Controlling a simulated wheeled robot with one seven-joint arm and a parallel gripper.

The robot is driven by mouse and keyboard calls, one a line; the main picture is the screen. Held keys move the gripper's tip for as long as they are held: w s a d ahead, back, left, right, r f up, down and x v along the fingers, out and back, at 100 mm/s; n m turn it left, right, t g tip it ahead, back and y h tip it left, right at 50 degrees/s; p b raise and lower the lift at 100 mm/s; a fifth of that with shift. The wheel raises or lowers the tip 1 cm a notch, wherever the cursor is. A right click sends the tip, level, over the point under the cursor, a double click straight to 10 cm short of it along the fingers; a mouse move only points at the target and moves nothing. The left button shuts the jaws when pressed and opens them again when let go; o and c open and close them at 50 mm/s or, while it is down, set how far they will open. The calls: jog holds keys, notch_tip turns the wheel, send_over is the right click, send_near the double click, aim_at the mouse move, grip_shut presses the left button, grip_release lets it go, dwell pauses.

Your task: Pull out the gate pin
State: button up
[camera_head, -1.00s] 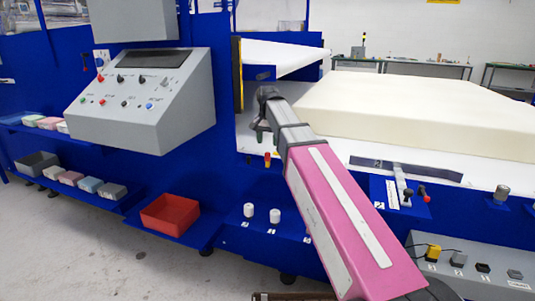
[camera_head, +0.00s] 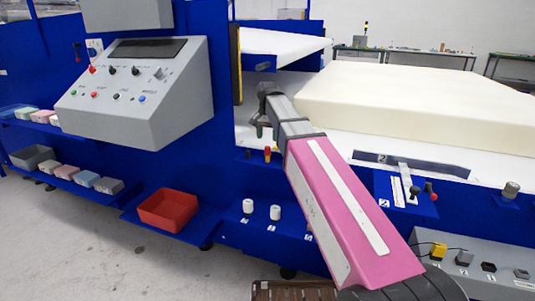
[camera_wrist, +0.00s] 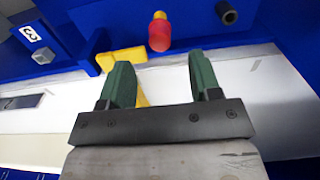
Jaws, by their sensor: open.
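A small red knob with a yellow collar, likely the gate pin (camera_wrist: 159,33), sticks out of the blue panel in the wrist view. It also shows as a small red and yellow piece (camera_head: 267,153) just below my gripper in the head view. My gripper (camera_wrist: 161,70) has two dark green fingers spread wide with nothing between them. In the wrist view the knob lies beyond the fingertips, between their lines and apart from both. My gripper (camera_head: 266,130) hangs over the machine's front edge in the head view.
A dark round peg (camera_wrist: 227,12) stands right of the knob. A yellow piece (camera_wrist: 121,58) lies behind the left finger. In the head view, a large cream foam block (camera_head: 410,100) rests on the white bed, and a lever unit (camera_head: 405,190) stands at the right. A red bin (camera_head: 168,209) sits below left.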

aim_at(268, 147)
jog(key=shift+f, duration=3.2)
grip_shut()
jog(key=shift+r, duration=0.15)
jog(key=shift+r, duration=2.9)
